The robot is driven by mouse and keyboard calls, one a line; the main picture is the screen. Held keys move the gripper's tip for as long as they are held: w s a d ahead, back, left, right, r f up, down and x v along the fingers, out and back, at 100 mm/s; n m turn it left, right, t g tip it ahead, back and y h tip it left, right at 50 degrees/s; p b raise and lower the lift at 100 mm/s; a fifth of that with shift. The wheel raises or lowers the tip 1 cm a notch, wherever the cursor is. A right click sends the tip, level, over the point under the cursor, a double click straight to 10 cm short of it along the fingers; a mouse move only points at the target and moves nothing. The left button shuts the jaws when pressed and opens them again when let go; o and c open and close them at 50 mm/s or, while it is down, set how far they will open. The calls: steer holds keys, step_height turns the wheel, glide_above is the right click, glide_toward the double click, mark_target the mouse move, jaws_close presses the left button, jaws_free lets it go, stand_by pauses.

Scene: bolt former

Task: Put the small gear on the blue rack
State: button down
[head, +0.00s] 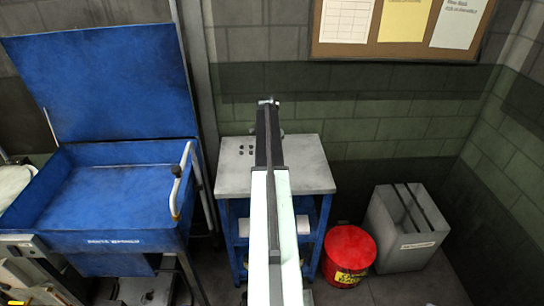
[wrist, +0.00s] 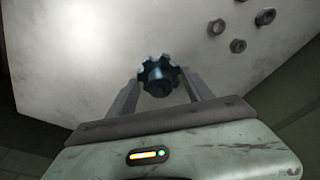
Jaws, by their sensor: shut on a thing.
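The small gear (wrist: 159,75) is dark blue-grey and toothed, and sits between the two fingers of my gripper (wrist: 162,80) in the wrist view. My gripper is shut on it. The blue rack (head: 316,181) has a blue frame with shelves and a pale grey top; it stands ahead of me in the head view. Its grey top also fills much of the wrist view (wrist: 90,60) behind the gear. In the head view my arm reaches out over the rack and hides the gear. I cannot tell how high the gear is above the top.
Several dark nuts (wrist: 238,46) lie on the rack top, at its left in the head view (head: 247,150). A blue parts washer (head: 112,235) with raised lid stands left. A red can (head: 348,250) and a grey bin (head: 408,230) stand right. The top's right side looks clear.

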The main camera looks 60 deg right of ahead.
steer(key=shift+r, duration=0.1)
steer(key=shift+c, duration=2)
jaws_free()
step_height(320, 180, up, 12)
steer(key=a+p, duration=0.1)
steer(key=p, duration=1.1)
steer(key=shift+a, duration=0.4)
steer(key=shift+w, duration=0.1)
